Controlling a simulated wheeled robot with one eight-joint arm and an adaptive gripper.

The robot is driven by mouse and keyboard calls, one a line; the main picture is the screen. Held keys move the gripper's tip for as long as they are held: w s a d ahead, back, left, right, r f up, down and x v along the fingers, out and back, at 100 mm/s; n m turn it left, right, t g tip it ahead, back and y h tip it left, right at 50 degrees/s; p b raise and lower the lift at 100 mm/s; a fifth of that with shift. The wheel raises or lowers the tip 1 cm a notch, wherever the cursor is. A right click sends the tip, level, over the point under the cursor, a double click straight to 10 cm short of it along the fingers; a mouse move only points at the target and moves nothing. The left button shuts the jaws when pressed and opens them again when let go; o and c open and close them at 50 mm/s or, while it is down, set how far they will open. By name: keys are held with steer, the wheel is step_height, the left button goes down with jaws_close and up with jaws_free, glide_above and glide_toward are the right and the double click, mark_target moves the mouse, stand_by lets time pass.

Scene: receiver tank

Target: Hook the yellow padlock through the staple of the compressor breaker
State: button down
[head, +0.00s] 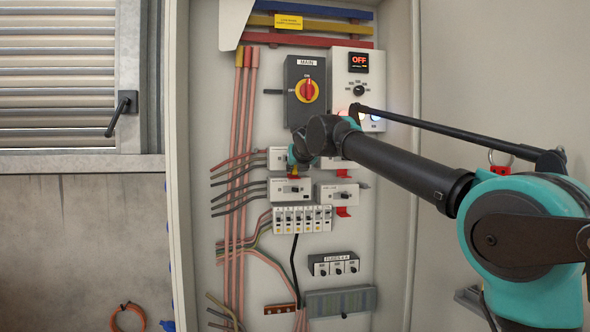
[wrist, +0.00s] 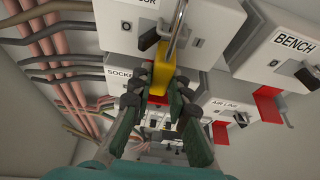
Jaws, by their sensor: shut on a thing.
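My gripper (wrist: 153,90) is shut on the yellow padlock (wrist: 166,66). The padlock's metal shackle (wrist: 178,26) points up in the wrist view, in front of the compressor breaker (wrist: 138,18), whose label is partly cut off. A red piece (wrist: 155,99) shows between my fingers below the padlock; I cannot tell whether it is the compressor breaker's staple. I cannot see the shackle passing through any staple. In the head view, my gripper (head: 296,160) is in front of the compressor breaker (head: 277,153), with a little of the padlock (head: 293,169) showing.
The BENCH breaker (wrist: 285,45) with its red staple (wrist: 268,104) is at right. The AIR LINE breaker (wrist: 226,108) and SOCKET breaker (wrist: 117,75) are lower. Copper-coloured pipes (wrist: 50,50) run at left. The MAIN switch (head: 306,90) is above. My arm covers part of the panel.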

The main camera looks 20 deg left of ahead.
steer(key=shift+f, duration=0.4)
stand_by(0.3)
steer(key=c, duration=1.4)
jaws_free()
steer(key=shift+o, duration=0.2)
